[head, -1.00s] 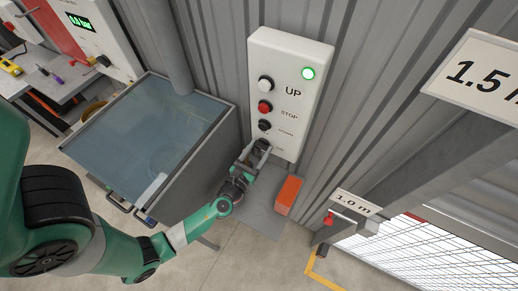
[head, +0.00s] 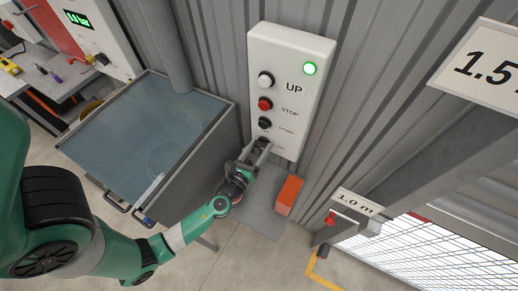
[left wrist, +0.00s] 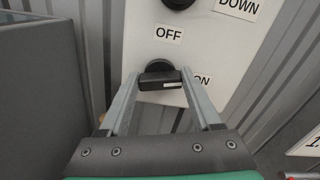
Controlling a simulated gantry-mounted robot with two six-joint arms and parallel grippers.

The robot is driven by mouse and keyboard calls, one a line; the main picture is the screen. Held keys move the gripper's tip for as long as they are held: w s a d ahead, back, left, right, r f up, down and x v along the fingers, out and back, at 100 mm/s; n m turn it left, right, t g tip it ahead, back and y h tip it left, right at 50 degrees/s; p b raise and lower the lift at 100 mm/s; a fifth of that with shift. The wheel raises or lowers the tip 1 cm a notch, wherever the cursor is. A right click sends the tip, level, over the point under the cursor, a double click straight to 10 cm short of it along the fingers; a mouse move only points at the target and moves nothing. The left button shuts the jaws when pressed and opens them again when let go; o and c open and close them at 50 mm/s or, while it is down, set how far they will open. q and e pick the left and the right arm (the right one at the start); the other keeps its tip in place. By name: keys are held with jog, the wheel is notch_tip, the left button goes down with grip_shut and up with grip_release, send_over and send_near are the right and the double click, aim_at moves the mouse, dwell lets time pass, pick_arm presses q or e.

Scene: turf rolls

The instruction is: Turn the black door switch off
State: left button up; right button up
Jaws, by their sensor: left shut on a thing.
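The black door switch (left wrist: 160,79) is a round knob with a bar handle low on a white control panel (head: 297,65). In the left wrist view, an OFF label stands above it and an ON label to its right. A white mark on the bar's right end faces ON. My left gripper (left wrist: 160,76) is shut on the bar, one finger at each end. In the head view the same gripper (head: 258,150) is at the panel's bottom and largely hides the switch. My right gripper is in neither view.
Above the switch are a black DOWN button (head: 264,123), a red STOP button (head: 265,104) and a white UP button (head: 265,80). A green lamp (head: 310,69) is lit. A glass-topped grey tank (head: 205,165) stands left; an orange block (head: 288,195) lies below right.

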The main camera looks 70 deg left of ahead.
pick_arm(q)
jog(key=n+b, duration=0.3)
jog(key=n, duration=0.4)
jog(key=shift+f, duration=0.15)
jog(key=n+b, duration=0.2)
jog(key=n, duration=0.2)
jog(key=shift+a+n, duration=0.1)
jog(key=shift+n, duration=0.2)
jog(key=shift+n+b, duration=0.8)
jog(key=shift+n, duration=0.7)
jog(key=o, duration=1.4)
jog(key=shift+s, duration=0.1)
